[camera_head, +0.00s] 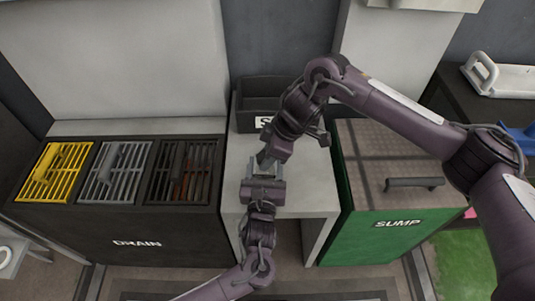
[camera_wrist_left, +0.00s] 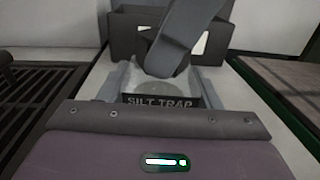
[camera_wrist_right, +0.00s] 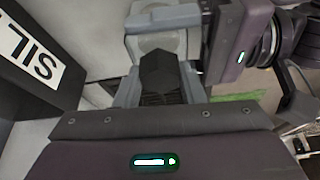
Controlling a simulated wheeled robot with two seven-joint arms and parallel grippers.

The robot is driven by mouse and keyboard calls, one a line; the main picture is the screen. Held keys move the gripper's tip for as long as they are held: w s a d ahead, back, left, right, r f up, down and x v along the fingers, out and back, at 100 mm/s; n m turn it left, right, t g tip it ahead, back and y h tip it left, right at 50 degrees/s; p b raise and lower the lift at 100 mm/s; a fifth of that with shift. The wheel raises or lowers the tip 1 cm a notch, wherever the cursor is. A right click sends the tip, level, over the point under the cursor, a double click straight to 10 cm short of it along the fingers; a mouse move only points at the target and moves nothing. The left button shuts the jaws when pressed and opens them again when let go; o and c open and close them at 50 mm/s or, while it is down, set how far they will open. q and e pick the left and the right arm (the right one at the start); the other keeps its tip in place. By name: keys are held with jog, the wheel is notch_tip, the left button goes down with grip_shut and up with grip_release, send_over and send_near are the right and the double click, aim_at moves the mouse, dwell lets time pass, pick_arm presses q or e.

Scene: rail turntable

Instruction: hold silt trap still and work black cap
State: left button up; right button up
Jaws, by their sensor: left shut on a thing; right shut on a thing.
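The silt trap (camera_wrist_left: 160,101), a grey body with a dark label, sits between the fingers of my left gripper (camera_wrist_left: 160,90), which is shut on it above the light grey bench. The black cap (camera_wrist_right: 160,72) is a dark faceted piece. My right gripper (camera_wrist_right: 160,85) is shut on it. In the head view my left gripper (camera_head: 262,172) reaches up from below, and my right gripper (camera_head: 267,157) comes down from above to meet it. The trap and cap are mostly hidden there by both grippers.
A dark open bin (camera_head: 262,92) with a white label stands behind on the bench (camera_head: 235,190). The drain unit (camera_head: 100,228), with yellow, grey and dark grates, is at left. The green sump box (camera_head: 350,240), with a handled lid, is close at right.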

jog(key=shift+n, duration=0.4)
jog(key=n+g, duration=0.1)
jog(key=n, duration=0.2)
jog(key=shift+w+g, duration=0.15)
jog(key=shift+g, duration=0.15)
jog(key=n+g, duration=0.1)
jog(key=n, duration=0.1)
jog(key=shift+n+h, duration=0.3)
jog(key=shift+n, duration=0.1)
jog(key=shift+w+n, duration=0.1)
jog(key=shift+n, duration=0.5)
jog(key=shift+a+n+g+h, duration=0.1)
jog(key=shift+n+g+h, duration=0.4)
jog(key=shift+n, duration=0.7)
jog(key=shift+n+g, duration=0.4)
jog(key=shift+n, duration=0.8)
jog(key=shift+h, duration=0.3)
